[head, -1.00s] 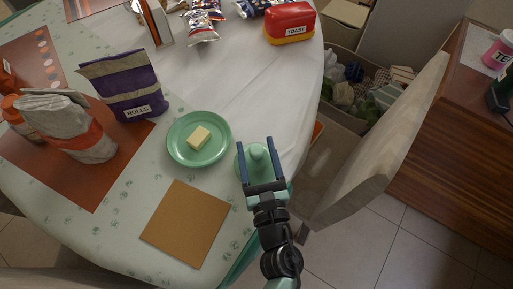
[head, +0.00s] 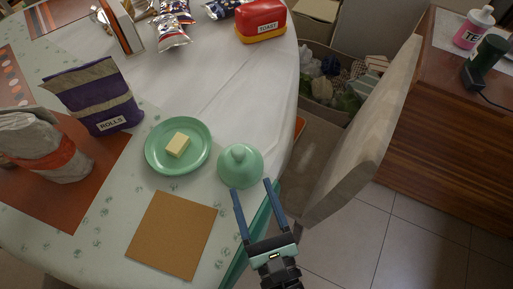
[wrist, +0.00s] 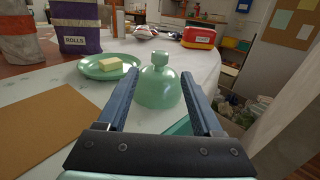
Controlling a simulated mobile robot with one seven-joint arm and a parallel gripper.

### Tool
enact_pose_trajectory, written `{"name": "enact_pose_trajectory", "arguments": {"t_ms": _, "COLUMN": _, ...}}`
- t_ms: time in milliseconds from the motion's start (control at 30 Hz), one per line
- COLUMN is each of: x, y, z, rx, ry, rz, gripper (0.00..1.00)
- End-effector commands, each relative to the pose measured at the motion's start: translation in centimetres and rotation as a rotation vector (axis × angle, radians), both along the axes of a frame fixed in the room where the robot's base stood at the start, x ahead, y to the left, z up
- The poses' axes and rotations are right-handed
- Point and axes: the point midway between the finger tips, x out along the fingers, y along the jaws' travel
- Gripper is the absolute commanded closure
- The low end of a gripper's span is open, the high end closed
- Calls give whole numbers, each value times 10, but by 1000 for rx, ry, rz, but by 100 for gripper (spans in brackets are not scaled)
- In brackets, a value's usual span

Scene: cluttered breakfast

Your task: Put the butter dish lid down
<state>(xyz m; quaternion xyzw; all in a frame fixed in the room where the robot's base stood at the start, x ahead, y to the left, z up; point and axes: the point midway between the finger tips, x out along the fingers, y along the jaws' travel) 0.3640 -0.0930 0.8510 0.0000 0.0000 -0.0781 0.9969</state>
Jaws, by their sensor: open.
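The green butter dish lid (head: 240,166), a dome with a knob on top, stands upright on the white tablecloth near the table's right edge. It stands just right of the green plate (head: 150,160), which holds a block of butter (head: 178,145). My gripper (head: 253,186) is open and empty, on the near side of the lid. In the wrist view the lid (wrist: 158,88) shows beyond and between my open fingers (wrist: 160,95), and nothing is gripped. The butter (wrist: 110,64) sits uncovered on its plate (wrist: 92,74).
A brown square mat (head: 172,235) lies left of my gripper. A purple rolls bag (head: 97,97) and a paper-wrapped bundle (head: 45,145) stand to the left. A red toast box (head: 262,20) stands far back. A chair (head: 365,135) is close at right.

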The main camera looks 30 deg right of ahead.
Motion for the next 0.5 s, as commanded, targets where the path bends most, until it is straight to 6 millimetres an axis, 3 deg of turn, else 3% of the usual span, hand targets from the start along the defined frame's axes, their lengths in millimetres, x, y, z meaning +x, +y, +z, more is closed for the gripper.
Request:
{"name": "enact_pose_trajectory", "arguments": {"t_ms": 200, "x": -16, "y": 2, "z": 0, "rx": 0, "ry": 0, "rz": -1, "gripper": 33}}
{"name": "enact_pose_trajectory", "arguments": {"t_ms": 500, "x": -15, "y": 2, "z": 3, "rx": 8, "ry": -8, "rz": -2, "gripper": 33}}
